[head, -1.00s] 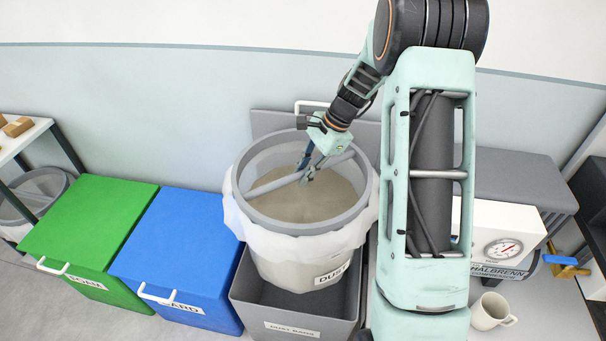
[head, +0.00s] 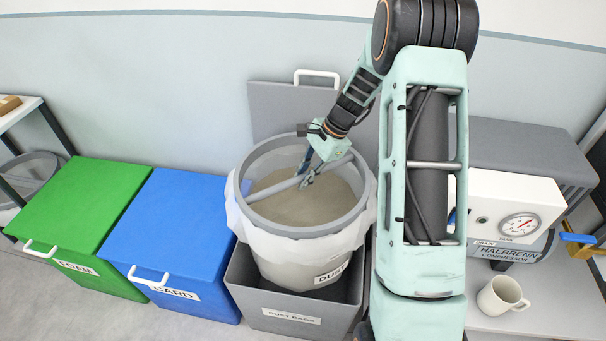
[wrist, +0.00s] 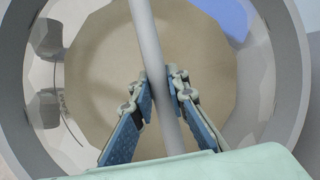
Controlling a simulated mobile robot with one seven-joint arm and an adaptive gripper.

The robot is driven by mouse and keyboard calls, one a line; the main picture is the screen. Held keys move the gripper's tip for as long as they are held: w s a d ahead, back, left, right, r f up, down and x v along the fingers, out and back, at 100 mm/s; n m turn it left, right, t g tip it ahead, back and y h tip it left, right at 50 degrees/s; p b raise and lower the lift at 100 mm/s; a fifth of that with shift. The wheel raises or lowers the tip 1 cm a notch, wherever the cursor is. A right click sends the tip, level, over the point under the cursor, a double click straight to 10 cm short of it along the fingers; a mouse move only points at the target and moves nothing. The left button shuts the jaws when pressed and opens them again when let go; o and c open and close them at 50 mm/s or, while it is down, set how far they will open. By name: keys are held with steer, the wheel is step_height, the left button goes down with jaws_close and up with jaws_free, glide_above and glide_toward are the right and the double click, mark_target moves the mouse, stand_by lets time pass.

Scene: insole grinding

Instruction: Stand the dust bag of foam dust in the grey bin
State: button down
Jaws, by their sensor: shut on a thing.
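The dust bag (head: 302,252) is a whitish bag with a grey ring rim, a grey crossbar and tan dust inside. It hangs upright from my gripper (head: 306,181), which is shut on the crossbar. In the wrist view my gripper (wrist: 160,82) has one finger on each side of the bar, above the dust (wrist: 105,65). The grey bin (head: 250,312), labelled for dust bags, is open under the bag. The bag's lower part is within the bin's opening and its rim stands well above the bin. I cannot tell whether it touches the bin floor.
The bin's grey lid (head: 275,105) stands raised behind the bag. A blue card bin (head: 165,235) and a green foam bin (head: 85,215) stand shut on the left. A compressor (head: 530,245) and a mug (head: 497,297) are on the right.

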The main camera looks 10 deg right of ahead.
step_height(320, 180, down, 30)
steer(key=b, duration=1.8)
steer(key=shift+w+r+b, duration=0.1)
steer(key=shift+b, duration=0.25)
steer(key=c, duration=1.8)
jaws_free()
step_height(320, 180, up, 16)
steer(key=p, duration=1.1)
